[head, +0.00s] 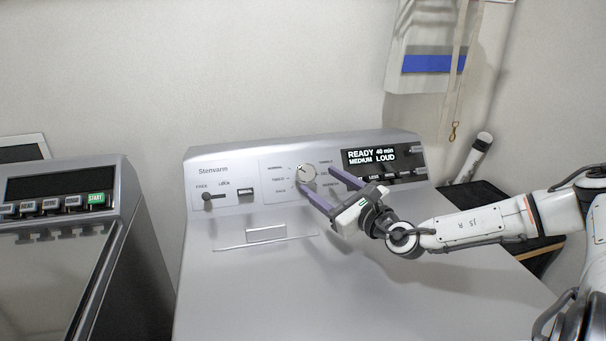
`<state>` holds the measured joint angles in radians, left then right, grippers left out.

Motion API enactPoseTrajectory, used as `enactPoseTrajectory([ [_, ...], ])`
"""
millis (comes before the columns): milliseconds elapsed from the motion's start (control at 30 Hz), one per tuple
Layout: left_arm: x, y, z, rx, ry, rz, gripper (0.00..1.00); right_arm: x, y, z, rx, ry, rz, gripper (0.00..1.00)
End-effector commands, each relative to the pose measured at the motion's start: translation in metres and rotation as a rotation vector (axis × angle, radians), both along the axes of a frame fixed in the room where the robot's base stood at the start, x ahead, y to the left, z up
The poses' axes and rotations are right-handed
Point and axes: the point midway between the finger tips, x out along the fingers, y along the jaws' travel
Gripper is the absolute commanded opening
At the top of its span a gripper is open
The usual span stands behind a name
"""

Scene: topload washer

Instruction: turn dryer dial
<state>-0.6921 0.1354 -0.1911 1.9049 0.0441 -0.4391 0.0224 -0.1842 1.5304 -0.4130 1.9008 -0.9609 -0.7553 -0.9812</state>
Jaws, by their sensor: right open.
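The dryer's dial (305,173) is a round, light knob on the upright control panel of the machine (230,179) labelled Stenvarm. Printed labels stand on both sides of the dial. My right gripper (317,179) is open, with its two purple-grey fingers pointing at the panel. One fingertip is by the lower left of the dial and the other is to its right. I cannot tell whether either finger touches the dial. A black display (368,157) right of the dial reads READY, 40 min, MEDIUM, LOUD. My left gripper is not in view.
A slider (208,196) and a small black button (246,192) sit left of the dial. The machine's flat top (270,300) is clear. A second appliance (80,190) with a green START button stands at left. A white box with a hanging strap is on the wall.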

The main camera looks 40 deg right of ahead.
Motion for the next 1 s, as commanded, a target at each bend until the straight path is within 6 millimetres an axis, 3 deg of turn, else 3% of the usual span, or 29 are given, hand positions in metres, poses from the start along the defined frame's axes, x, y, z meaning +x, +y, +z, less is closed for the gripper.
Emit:
enactPoseTrajectory([
  [100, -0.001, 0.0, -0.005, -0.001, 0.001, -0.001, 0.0, 0.019, -0.002, 0.001, 0.009, -0.009, 0.0, 0.6],
  [500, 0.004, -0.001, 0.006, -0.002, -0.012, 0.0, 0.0, 0.061, -0.009, 0.002, 0.003, -0.003, 0.0, 0.6],
  [967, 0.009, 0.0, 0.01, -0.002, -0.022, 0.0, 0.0, 0.068, -0.009, 0.0, 0.001, 0.001, 0.003, 0.6],
  [1000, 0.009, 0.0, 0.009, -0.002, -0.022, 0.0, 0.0, 0.068, -0.009, 0.0, 0.001, 0.001, 0.003, 0.53],
])
